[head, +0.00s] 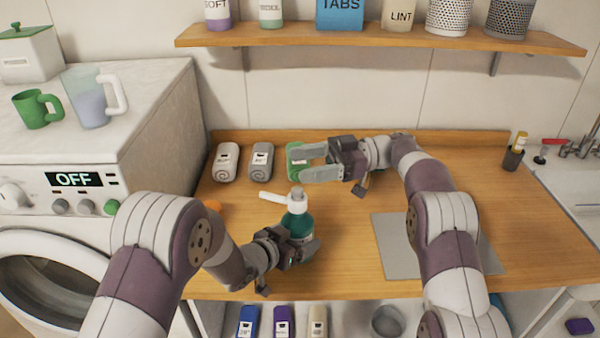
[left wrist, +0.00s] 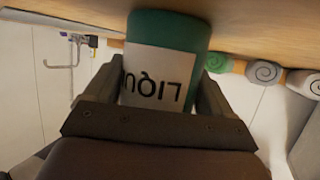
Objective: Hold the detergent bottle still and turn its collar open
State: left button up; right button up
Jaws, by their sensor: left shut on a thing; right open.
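The detergent bottle (head: 299,222) is teal with a white pump head (head: 284,200) whose spout points left; it stands upright on the wooden counter. Its collar (head: 298,193) shows greyish at the top. My left gripper (head: 305,248) is shut on the bottle's body low down. In the left wrist view the teal bottle (left wrist: 168,32) with its white label (left wrist: 155,80) sits between the two fingers (left wrist: 155,95). My right gripper (head: 312,165) is open and empty, above and behind the pump head, apart from it. The fingers point left.
Rolled towels in grey (head: 227,162) and green (head: 294,160) lie along the counter's back. A grey mat (head: 395,250) lies to the right, partly under my right arm. A shelf (head: 380,38) with containers hangs above. A washer (head: 60,200) stands left.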

jog(key=d+f+m+t+y, duration=0.1)
jog(key=d+f+m+t, duration=0.2)
jog(key=d+f+t, duration=0.15)
jog(key=m+t, duration=0.2)
jog(key=t, duration=0.1)
send_near(288, 203)
jog(key=shift+h, duration=0.3)
jog(key=a, duration=0.3)
jog(key=w+a, duration=0.1)
jog(key=a, duration=0.2)
jog(key=w+a, duration=0.1)
jog(key=a, duration=0.3)
jog(key=shift+w+r, duration=0.1)
jog(key=shift+w, duration=0.05)
grip_shut()
jog(key=shift+n+g, duration=1.6)
jog(key=shift+g, duration=0.95)
jog(key=shift+s, duration=0.25)
grip_release()
jog(key=shift+d, duration=0.1)
